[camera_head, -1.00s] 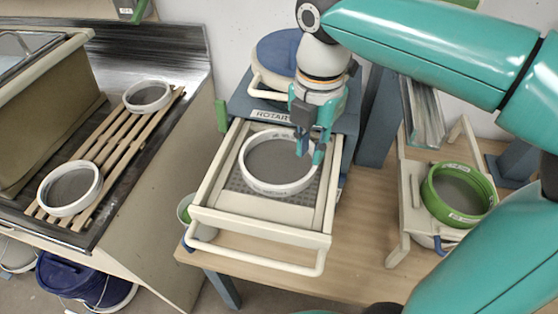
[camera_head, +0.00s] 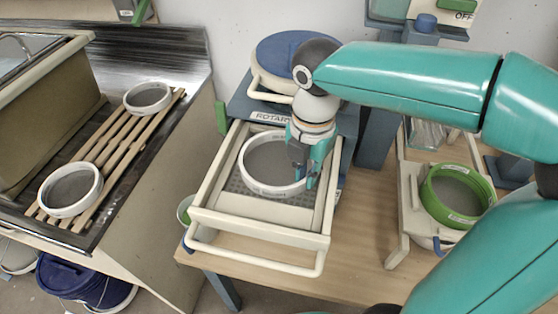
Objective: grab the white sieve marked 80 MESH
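A white ring sieve (camera_head: 246,166) with grey mesh lies in the open drawer (camera_head: 262,222) under the label "ROTAR…". Two more white sieves lie on the slatted wooden rack: one near the front (camera_head: 70,209), one at the back (camera_head: 147,108). The print on their rims is too small to read, so I cannot tell which says 80 MESH. My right gripper (camera_head: 305,177) points down at the right rim of the drawer sieve, its fingers apart and seemingly on either side of the rim. Contact is not clear. My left gripper is out of view.
A green sieve (camera_head: 428,205) sits on a cream stand at the right. The drawer's front handle (camera_head: 257,265) juts over the wooden table (camera_head: 362,265). The slatted rack (camera_head: 122,147) lies on a metal counter.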

